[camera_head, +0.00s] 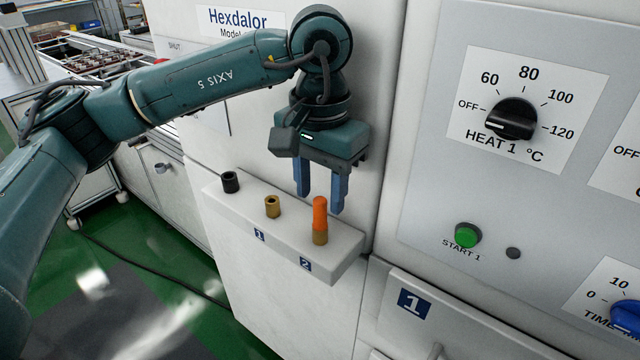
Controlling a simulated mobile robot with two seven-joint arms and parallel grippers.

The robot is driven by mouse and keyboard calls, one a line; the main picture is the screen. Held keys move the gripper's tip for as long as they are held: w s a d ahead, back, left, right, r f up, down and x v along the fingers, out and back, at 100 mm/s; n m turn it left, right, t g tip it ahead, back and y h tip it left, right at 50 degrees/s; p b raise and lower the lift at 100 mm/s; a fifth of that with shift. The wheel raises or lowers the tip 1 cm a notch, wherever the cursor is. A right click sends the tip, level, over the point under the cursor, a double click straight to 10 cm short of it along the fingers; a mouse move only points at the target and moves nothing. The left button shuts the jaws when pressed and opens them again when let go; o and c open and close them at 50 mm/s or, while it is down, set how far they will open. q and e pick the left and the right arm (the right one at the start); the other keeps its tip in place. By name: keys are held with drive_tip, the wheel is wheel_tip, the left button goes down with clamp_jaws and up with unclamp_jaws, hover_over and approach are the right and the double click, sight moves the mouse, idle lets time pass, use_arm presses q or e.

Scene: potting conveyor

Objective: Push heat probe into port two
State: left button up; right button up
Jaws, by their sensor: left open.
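The heat probe (320,213) has an orange handle and stands upright in the brass port two (320,238), above the blue label 2. How deep it sits I cannot tell. Port one (272,207) is an empty-looking brass socket above the label 1. A black socket (230,182) is at the left end of the same white ledge (285,250). My left gripper (320,200) points down with its two blue fingers apart, at or just behind the probe's handle. Whether the fingers touch it I cannot tell. My right gripper is not in view.
The white machine's control panel stands on the right, with the heat 1 knob (512,119), the green start button (467,235) and a blue timer knob (626,316). A drawer front (450,325) marked 1 is below. Green floor (150,290) lies left of the ledge.

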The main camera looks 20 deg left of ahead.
sight(320, 200)
use_arm(q)
drive_tip(key=shift+f, duration=0.2)
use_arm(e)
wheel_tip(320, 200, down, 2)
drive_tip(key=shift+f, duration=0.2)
use_arm(q)
drive_tip(key=shift+r, duration=0.65)
wheel_tip(320, 200, up, 12)
drive_tip(key=shift+r+p, duration=0.15)
drive_tip(key=shift+p, duration=0.25)
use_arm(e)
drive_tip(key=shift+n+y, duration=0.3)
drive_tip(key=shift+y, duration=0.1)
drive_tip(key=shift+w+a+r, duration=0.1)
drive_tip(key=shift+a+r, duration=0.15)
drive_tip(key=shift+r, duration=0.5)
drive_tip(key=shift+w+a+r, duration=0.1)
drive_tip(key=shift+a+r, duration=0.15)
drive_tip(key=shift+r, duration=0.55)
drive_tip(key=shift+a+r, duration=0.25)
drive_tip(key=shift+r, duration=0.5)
